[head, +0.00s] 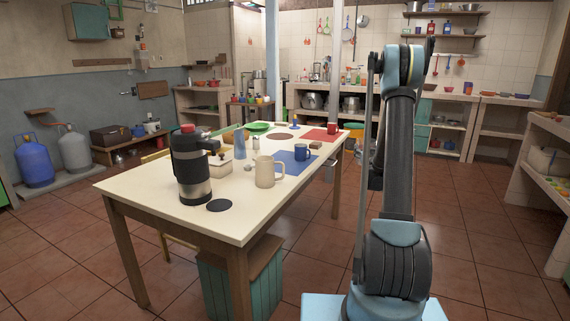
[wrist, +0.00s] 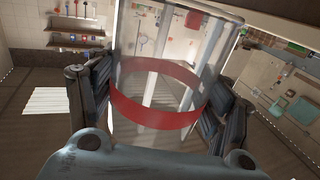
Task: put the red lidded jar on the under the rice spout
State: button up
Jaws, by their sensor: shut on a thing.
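In the wrist view a clear, see-through jar (wrist: 150,48) with a wide red band stands large in front of the camera, slightly tilted in the picture. My gripper (wrist: 152,85) has its dark fingers on both sides of the jar and is shut on it. Whether the jar's end carries a lid is hard to tell. The head view shows my raised arm, but neither the gripper nor the jar can be made out there. I cannot pick out the rice spout in either view.
A long cream table (head: 245,211) stands left of my arm. It bears a black-and-steel flask (head: 190,165), a beige mug (head: 266,172), a blue mug (head: 302,152) and coloured mats. A teal-sided crate (head: 238,284) stands under its near end. Tiled floor on the right is clear.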

jog(key=shift+w+a, duration=0.2)
jog(key=shift+a, duration=0.15)
jog(key=s+a+r+n+g+y, duration=0.1)
jog(key=s+a+r+n+y, duration=0.25)
jog(key=a, duration=0.65)
jog(key=s+a+r+n+g+y, duration=0.15)
jog(key=a+r+y, duration=0.35)
jog(key=a, duration=0.5)
jog(key=s+a+r+n+g+y, duration=0.1)
jog(key=a+r+n+g+y, duration=0.15)
jog(key=a+r, duration=0.55)
jog(key=s+a+f+n+y, duration=0.2)
jog(key=s+a, duration=0.1)
jog(key=a, duration=0.3)
jog(key=shift+g+y, duration=0.3)
jog(key=shift+g, duration=0.1)
jog(key=shift+s+a+f, duration=0.1)
jog(key=shift+a+f, duration=0.05)
jog(key=shift+f, duration=2.15)
jog(key=shift+s+a+f, duration=0.1)
jog(key=shift+a+f, duration=0.05)
jog(key=shift+f, duration=2.15)
jog(key=shift+a+f, duration=0.15)
jog(key=shift+f, duration=2.15)
jog(key=o, duration=1.4)
